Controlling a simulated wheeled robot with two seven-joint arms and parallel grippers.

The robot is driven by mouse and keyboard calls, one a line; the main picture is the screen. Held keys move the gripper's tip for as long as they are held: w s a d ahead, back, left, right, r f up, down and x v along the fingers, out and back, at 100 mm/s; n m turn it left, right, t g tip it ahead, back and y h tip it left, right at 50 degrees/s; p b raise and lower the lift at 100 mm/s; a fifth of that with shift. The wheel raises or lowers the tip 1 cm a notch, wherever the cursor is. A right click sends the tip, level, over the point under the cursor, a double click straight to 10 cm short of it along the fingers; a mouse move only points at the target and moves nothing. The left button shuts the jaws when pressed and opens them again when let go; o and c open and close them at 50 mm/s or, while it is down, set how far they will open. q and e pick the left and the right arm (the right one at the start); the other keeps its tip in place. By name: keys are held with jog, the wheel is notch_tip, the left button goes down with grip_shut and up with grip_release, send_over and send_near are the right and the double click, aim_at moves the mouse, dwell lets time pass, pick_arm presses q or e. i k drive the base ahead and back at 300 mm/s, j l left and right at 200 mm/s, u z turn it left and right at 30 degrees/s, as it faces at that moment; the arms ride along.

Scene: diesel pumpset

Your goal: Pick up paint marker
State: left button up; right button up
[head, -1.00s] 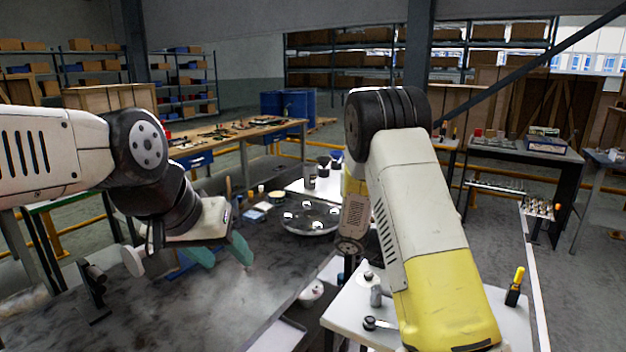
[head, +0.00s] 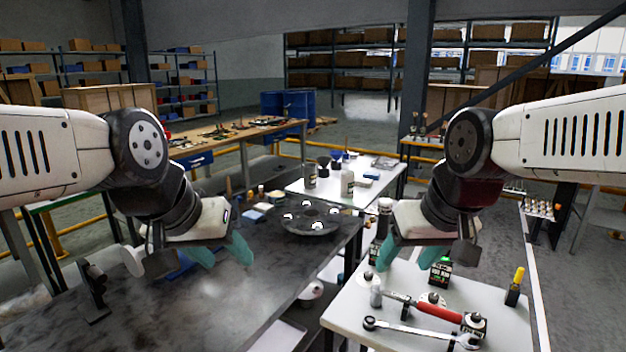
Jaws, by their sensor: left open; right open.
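A small upright item with a yellow top and black body (head: 515,287) stands near the right edge of the white table (head: 500,338). It may be the paint marker, but it is too small to be sure. My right gripper (head: 394,250) is open and empty, with teal fingertips, above the far left part of that table, left of the yellow-topped item and apart from it. My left gripper (head: 221,252) is open and empty above the dark workbench (head: 225,300).
The white table also holds a red-handled tool (head: 438,310), a wrench (head: 415,328), a green-and-black bottle (head: 440,270) and small metal parts. A round dark plate (head: 311,226) lies on the workbench. A second white table (head: 385,180) stands behind.

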aim_at(519, 273)
jog(key=l, duration=3)
jog(key=u, duration=1.05)
jog(key=k+j, duration=0.05)
